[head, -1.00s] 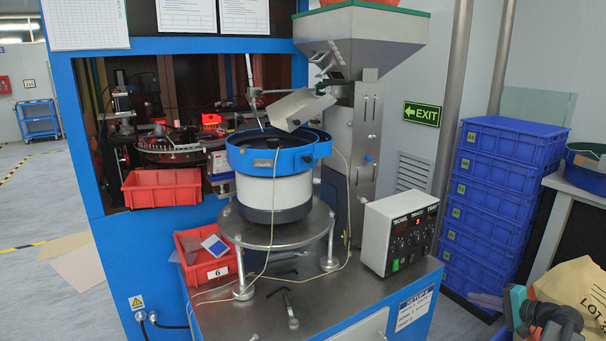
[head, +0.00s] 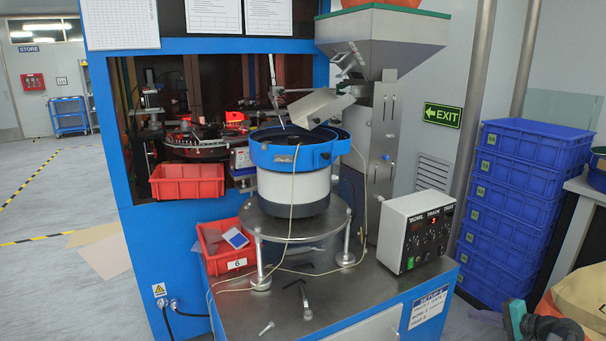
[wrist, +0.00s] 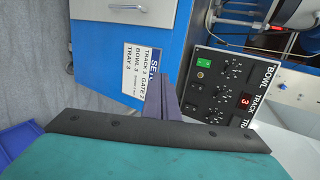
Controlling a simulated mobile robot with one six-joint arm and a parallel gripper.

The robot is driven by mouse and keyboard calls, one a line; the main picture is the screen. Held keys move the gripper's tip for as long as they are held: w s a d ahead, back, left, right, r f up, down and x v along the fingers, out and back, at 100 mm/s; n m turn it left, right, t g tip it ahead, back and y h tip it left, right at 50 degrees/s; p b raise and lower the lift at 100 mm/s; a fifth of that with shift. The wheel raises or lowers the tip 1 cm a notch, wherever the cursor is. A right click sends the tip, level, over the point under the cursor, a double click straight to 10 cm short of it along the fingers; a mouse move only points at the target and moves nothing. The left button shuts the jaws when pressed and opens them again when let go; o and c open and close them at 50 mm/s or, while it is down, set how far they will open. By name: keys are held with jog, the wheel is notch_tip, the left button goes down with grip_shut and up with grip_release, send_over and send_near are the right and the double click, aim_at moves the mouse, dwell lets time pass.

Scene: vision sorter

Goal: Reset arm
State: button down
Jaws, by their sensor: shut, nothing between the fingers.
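My gripper (wrist: 172,88) shows in the wrist view as two dark purple fingers pressed together, shut and empty. Behind them are the setup label (wrist: 146,72) on the blue-and-white cabinet front and the control box (wrist: 235,95) with its red digit. The fingers seem apart from both. In the head view only a teal and black part of my arm shows at the bottom right corner; the fingers are out of sight there.
The bowl feeder (head: 293,185) stands on a round metal plate on the machine bench, with the control box (head: 416,232) at its right. Red bins (head: 187,188) sit at the left. Stacked blue crates (head: 525,205) stand at right. Open floor (head: 50,205) lies at left.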

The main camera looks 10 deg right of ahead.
jog(key=w+a+f+n+g+y, duration=0.1)
jog(key=w+a+f+g, duration=0.1)
jog(key=a+f, duration=0.6)
jog(key=w+a+f+n+g+y, duration=0.1)
jog(key=w+a+f+n+g, duration=0.3)
jog(key=a, duration=0.7)
jog(key=s+a+f+g, duration=0.2)
jog(key=s+a+f, duration=0.1)
jog(key=a+f, duration=0.4)
jog(key=s+a+f+g, duration=0.1)
jog(key=s+a+f, duration=0.3)
jog(key=a, duration=0.6)
jog(key=s+a+f+n+g+h, duration=0.1)
jog(key=s+a+f+n+g, duration=0.1)
jog(key=s+a+f, duration=0.3)
jog(key=s+a+f+n+g, duration=0.2)
jog(key=s+a+f+g, duration=0.15)
jog(key=a, duration=0.35)
jog(key=s+a+f+n+g+h, duration=0.1)
jog(key=s+a+f+n+h, duration=0.1)
jog(key=s, duration=0.6)
jog(key=s+a+f+n+g+h+p, duration=0.1)
jog(key=s+a+f+n+g+h, duration=0.1)
jog(key=s, duration=0.6)
jog(key=shift+a+n+h, duration=0.4)
jog(key=shift+a+n, duration=0.5)
jog(key=shift+a, duration=0.2)
